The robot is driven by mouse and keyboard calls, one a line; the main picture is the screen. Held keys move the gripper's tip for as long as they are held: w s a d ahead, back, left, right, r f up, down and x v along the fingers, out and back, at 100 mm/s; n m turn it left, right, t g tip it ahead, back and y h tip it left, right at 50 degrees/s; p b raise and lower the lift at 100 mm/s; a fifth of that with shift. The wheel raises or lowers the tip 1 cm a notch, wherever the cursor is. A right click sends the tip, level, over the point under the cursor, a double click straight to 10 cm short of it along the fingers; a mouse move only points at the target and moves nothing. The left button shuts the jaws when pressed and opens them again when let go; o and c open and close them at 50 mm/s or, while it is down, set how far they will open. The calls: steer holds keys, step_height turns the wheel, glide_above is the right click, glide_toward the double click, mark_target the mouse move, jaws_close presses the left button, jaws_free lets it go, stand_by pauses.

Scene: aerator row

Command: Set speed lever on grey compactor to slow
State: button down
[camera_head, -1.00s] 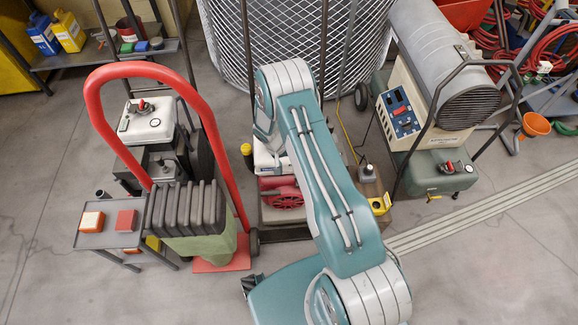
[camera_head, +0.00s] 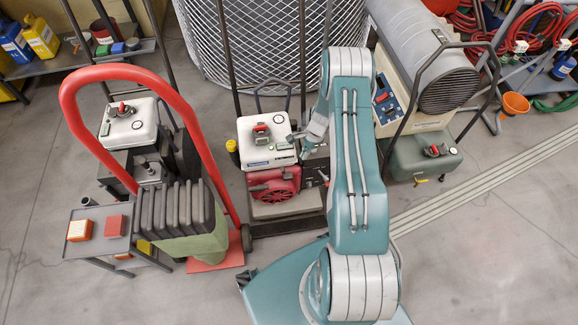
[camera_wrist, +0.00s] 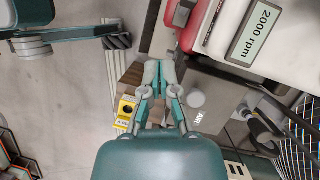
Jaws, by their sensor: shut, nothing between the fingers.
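Three engine-driven machines stand in a row in the head view. The left one (camera_head: 130,126) has a white tank top and a dark grey body. The middle one (camera_head: 262,143) has a white top and a red engine; a red and white machine with a "2000 rpm" display (camera_wrist: 254,38) fills the upper right of the wrist view. The right one (camera_head: 415,158) is green. Each top carries a small red part; I cannot tell which is a speed lever. My gripper (camera_wrist: 157,66) is shut and empty, beside the red and white machine.
A red hand truck (camera_head: 228,190) with grey-green canisters stands at the front left, next to a small side table (camera_head: 88,243). A wire-mesh drum (camera_head: 250,45) stands behind. A yellow piece (camera_wrist: 125,112) lies below left of my fingers.

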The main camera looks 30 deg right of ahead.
mark_target(284, 169)
steer(key=shift+w+a+f+m+t+y, duration=0.2)
steer(key=shift+w+a+f+m+t, duration=0.35)
steer(key=shift+f, duration=1.05)
steer(key=shift+w+a+f+m+t+y, duration=0.15)
steer(key=shift+w+a+f+m, duration=0.25)
steer(key=shift+a+f+m, duration=0.8)
steer(key=shift+w+a+f+m+t+y, duration=0.1)
steer(key=shift+w+a+f+t+y, duration=0.35)
steer(key=shift+f, duration=1.5)
steer(key=shift+a, duration=0.2)
steer(key=shift+w+a+f, duration=0.15)
steer(key=shift+w+a, duration=0.05)
steer(key=shift+a, duration=0.5)
